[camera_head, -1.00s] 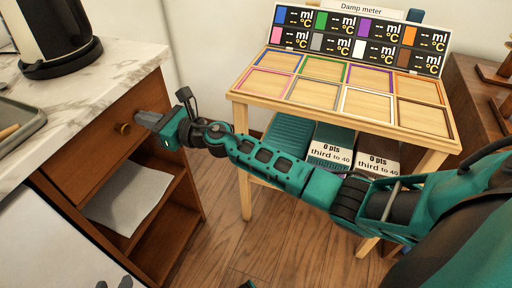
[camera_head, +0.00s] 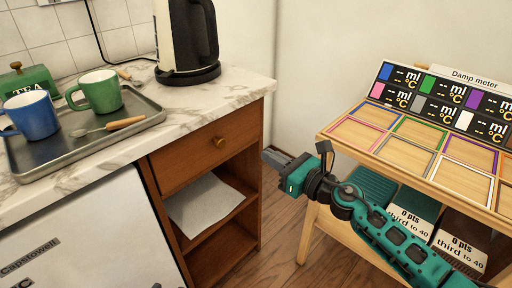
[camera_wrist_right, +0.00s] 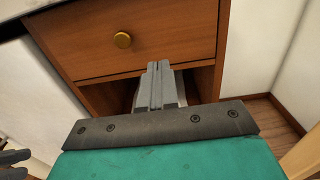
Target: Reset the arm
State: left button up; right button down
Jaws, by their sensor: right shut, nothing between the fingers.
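My right arm comes in from the lower right of the head view. Its teal right gripper (camera_head: 276,158) points left toward the wooden cabinet, and its grey fingers are together with nothing between them. In the right wrist view the shut fingers (camera_wrist_right: 158,68) point at the cabinet, just below and right of the brass knob (camera_wrist_right: 122,40). The fingers overlap the drawer's lower edge and the open shelf in that picture; I cannot tell the exact gap, but they do not hold the knob. My left gripper is not clearly in view in the head picture.
The drawer (camera_head: 190,158) is closed above open shelves holding a white cloth (camera_head: 203,204). A marble counter (camera_head: 243,88) bears a kettle (camera_head: 187,40) and a tray (camera_head: 75,148) with two mugs. A table with coloured squares (camera_head: 408,152) stands right, close to my right arm.

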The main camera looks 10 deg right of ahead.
pick_arm(q)
jog(key=shift+f, duration=0.15)
pick_arm(e)
jog(key=shift+v, duration=1.7)
jog(key=s+f+n+g+h, duration=0.1)
jog(key=s+f+n+h, duration=0.3)
jog(key=s+f+n, duration=0.85)
jog(key=s+f+n+g+h, duration=0.15)
jog(key=s+n+h, duration=0.4)
jog(key=n, duration=1.45)
pick_arm(q)
jog(key=s+a+r+y+p, duration=0.1)
jog(key=a+r+p, duration=0.3)
jog(key=r+p, duration=0.9)
jog(key=s+p, duration=0.1)
jog(key=p, duration=0.5)
jog(key=shift+y, duration=0.3)
pick_arm(e)
jog(key=s+d+r, duration=0.2)
jog(key=r, duration=0.4)
jog(key=s+d+r+m, duration=0.1)
jog(key=s+d+r, duration=0.1)
jog(key=r, duration=0.5)
jog(key=shift+s+r+g, duration=0.15)
jog(key=shift+r+g, duration=0.1)
jog(key=shift+g, duration=0.2)
